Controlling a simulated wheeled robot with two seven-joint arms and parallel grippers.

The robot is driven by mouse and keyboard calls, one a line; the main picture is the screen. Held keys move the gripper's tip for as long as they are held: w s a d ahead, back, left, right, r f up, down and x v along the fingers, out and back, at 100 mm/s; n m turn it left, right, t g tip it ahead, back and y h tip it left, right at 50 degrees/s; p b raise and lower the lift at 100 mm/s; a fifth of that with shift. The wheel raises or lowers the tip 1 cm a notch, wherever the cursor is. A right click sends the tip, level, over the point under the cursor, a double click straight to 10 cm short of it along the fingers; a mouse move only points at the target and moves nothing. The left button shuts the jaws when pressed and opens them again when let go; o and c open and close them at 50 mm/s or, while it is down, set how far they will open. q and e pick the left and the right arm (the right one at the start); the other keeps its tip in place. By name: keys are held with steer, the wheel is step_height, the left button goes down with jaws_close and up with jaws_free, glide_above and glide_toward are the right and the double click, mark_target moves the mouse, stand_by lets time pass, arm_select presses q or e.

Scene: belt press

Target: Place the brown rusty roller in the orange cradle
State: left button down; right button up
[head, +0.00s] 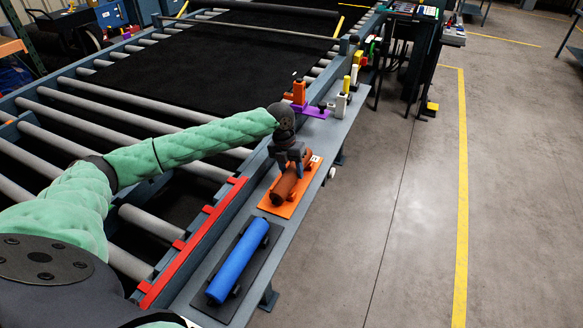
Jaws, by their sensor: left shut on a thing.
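The brown rusty roller (285,188) is at the orange cradle (277,209) on the grey side shelf. It lies lengthwise over the cradle's orange base plate. My left gripper (288,172) is above it, pointing down, with its fingers around the roller's middle and shut on it. The fingers hide part of the roller, and I cannot tell whether the roller rests fully on the cradle's supports. My right gripper is not in view.
A blue roller (238,260) lies on a dark cradle (262,262) nearer on the shelf (201,284). A purple bracket (316,112) and an orange block (299,92) stand farther back. The conveyor with grey rollers (90,117) fills the left. Floor at right is clear.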

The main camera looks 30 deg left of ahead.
mark_target(291, 168)
arm_select(q)
steer(key=shift+f, duration=0.25)
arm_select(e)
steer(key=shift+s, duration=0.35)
arm_select(q)
steer(key=shift+f, duration=0.1)
steer(key=c, duration=0.7)
jaws_free()
steer(key=shift+c, duration=0.2)
steer(key=shift+r+b, duration=0.3)
steer(key=shift+r, duration=0.05)
steer(key=r+b, duration=0.1)
steer(key=r, duration=0.1)
steer(key=a+r+b, duration=0.1)
steer(key=shift+r, duration=0.35)
step_height(291, 168, up, 8)
steer(key=a+b, duration=0.1)
steer(key=b, duration=0.2)
steer(key=shift+a+f, duration=0.15)
steer(key=shift+f, duration=0.05)
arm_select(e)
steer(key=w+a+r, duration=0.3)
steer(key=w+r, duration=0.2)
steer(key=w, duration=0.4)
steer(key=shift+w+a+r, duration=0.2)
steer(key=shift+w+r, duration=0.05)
